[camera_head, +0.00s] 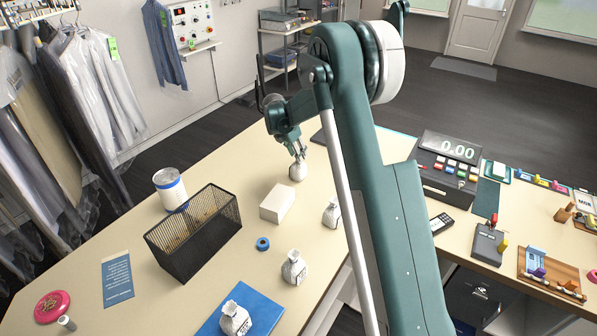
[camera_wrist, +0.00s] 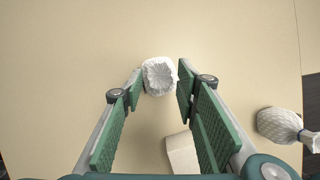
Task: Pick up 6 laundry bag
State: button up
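Several small white laundry bags with tied necks are on the counter. One bag (camera_head: 298,171) stands at the far part of the counter, directly below my gripper (camera_head: 299,152). In the wrist view this bag (camera_wrist: 159,76) shows between the fingertips of my gripper (camera_wrist: 160,88), with narrow gaps at its sides. The fingers are spread; I see no firm contact. A second bag (camera_head: 332,214) stands by the counter's right edge and shows at right in the wrist view (camera_wrist: 280,126). A third bag (camera_head: 294,269) stands nearer, and another (camera_head: 235,319) is on a blue mat (camera_head: 262,310).
A white block (camera_head: 277,203) lies near the bags and shows under the fingers in the wrist view (camera_wrist: 182,153). A black mesh basket (camera_head: 193,240), a white-blue tub (camera_head: 170,188) and a blue tape roll (camera_head: 262,244) stand left. A register (camera_head: 447,170) is right.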

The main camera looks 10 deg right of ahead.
aim_at(298, 167)
jog(key=shift+x, duration=1.55)
grip_shut()
